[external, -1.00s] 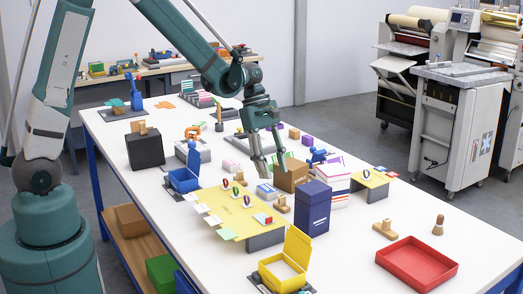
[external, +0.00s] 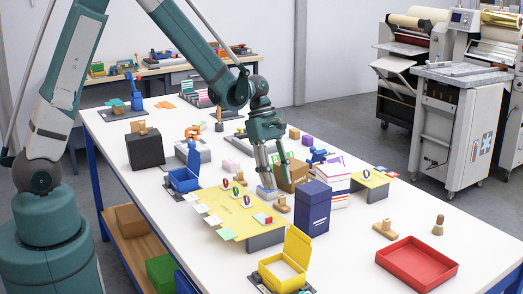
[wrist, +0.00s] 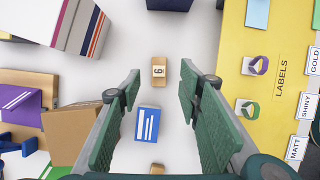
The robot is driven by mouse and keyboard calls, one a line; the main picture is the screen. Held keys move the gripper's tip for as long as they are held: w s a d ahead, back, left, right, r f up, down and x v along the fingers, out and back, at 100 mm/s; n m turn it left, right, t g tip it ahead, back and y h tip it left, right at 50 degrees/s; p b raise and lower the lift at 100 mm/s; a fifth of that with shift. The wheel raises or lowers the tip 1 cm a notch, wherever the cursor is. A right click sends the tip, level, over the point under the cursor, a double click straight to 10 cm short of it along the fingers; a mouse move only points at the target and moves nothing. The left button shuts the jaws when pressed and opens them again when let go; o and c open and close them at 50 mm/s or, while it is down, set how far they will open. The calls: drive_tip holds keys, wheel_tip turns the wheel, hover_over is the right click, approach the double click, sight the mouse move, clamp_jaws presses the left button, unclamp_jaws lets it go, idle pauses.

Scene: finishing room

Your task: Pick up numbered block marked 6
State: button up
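A small wooden block (wrist: 159,71) with a white label lies on the white table, ahead of my fingertips in the wrist view. Its digit looks like a turned 6, though it is small. In the external view, a wooden block (external: 282,204) between the yellow board and the dark blue box appears to be the same one; its mark is not readable there. My gripper (wrist: 159,78) is open and empty, its two green fingers on either side of the block's line in the picture. In the external view my gripper (external: 273,184) is above the table, behind the block.
A blue-and-white box (wrist: 147,123) lies between my fingers in the wrist view. A brown box (wrist: 79,132) stands left, and the yellow labels board (wrist: 235,70) with rings lies right. The dark blue box (external: 313,208) stands close by. A red tray (external: 417,265) sits at the front right.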

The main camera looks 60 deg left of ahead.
sight(282, 196)
drive_tip(key=shift+d+f, duration=0.15)
drive_tip(key=shift+f, duration=0.3)
drive_tip(key=shift+f, duration=0.1)
drive_tip(key=shift+x, duration=2.5)
drive_tip(key=shift+w, duration=0.1)
drive_tip(key=c, duration=0.9)
